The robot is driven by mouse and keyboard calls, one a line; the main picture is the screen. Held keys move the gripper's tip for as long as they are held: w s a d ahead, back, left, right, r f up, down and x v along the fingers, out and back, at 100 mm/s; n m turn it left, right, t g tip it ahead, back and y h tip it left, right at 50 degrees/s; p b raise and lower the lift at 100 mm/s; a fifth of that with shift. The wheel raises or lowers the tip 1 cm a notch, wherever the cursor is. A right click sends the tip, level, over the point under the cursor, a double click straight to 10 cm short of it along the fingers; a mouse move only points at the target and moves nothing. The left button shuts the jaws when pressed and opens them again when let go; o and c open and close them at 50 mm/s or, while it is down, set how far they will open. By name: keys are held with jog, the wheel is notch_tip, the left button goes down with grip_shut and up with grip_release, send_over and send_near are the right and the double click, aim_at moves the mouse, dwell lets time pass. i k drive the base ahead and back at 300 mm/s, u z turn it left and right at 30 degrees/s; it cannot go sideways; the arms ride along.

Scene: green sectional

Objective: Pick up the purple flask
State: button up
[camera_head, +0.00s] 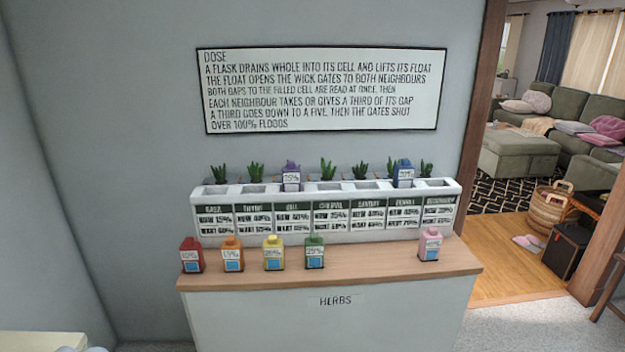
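The purple flask (291,177) sits up on the white herb planter (325,235), at the third cell from the left. Its white label seems to read 75%, though the print is small. Its lower end meets the planter's top; how deep it sits I cannot tell. A blue flask (403,174) sits the same way toward the planter's right end. My gripper does not show in this view.
Red (191,256), orange (232,254), yellow (273,253), green (314,252) and pink (430,245) flasks stand along the wooden counter's (370,262) front, with a clear stretch between green and pink. Small plants rise behind the cells. A dosing sign (320,90) hangs above. A doorway opens at right.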

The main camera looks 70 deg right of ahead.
aim_at(291, 174)
jog(key=z, duration=0.8)
jog(key=i, duration=0.75)
jog(key=z, duration=0.8)
